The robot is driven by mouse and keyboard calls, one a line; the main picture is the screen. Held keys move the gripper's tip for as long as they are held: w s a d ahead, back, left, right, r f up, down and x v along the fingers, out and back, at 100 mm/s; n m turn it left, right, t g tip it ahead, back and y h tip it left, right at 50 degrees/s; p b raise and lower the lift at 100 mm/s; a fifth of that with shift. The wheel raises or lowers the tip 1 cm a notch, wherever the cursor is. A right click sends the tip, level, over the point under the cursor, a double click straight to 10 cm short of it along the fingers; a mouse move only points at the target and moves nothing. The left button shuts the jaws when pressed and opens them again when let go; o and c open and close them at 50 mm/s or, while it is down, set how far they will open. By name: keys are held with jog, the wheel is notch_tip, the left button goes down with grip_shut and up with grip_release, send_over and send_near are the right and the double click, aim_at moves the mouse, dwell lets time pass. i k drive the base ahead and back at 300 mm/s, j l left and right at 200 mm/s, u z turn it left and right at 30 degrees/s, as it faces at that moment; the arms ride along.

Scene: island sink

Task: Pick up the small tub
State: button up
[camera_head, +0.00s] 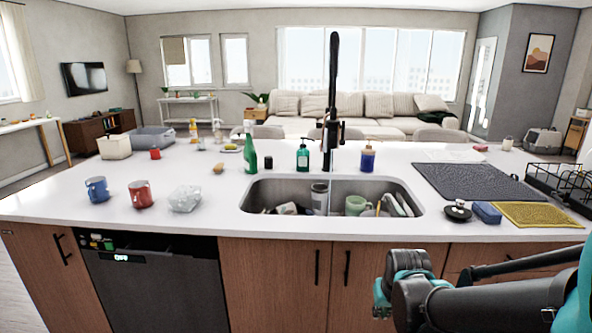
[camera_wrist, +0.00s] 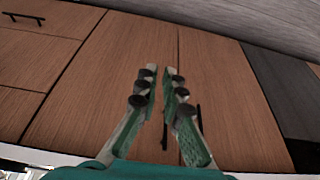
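Several tub-like containers stand on the white island counter, and I cannot tell for sure which is the small tub. A small clear container (camera_head: 185,198) sits near the front edge, left of the sink. A grey tub (camera_head: 153,139) and a cream lidded box (camera_head: 115,147) stand at the back left. My gripper (camera_wrist: 162,76) is empty; its fingers are apart with a narrow gap, facing wooden cabinet fronts. In the head view, my gripper end (camera_head: 398,283) is low at the right, below the counter edge, well away from these containers. The wrist view shows no tub.
The sink (camera_head: 270,190) holds dishes under a tall black faucet (camera_head: 333,100). A blue mug (camera_head: 97,189) and a red mug (camera_head: 140,194) stand left of the clear container. A green bottle (camera_head: 249,152) stands behind it. A dark mat (camera_head: 470,181) lies at right.

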aim_at(185, 198)
jog(key=u, duration=0.85)
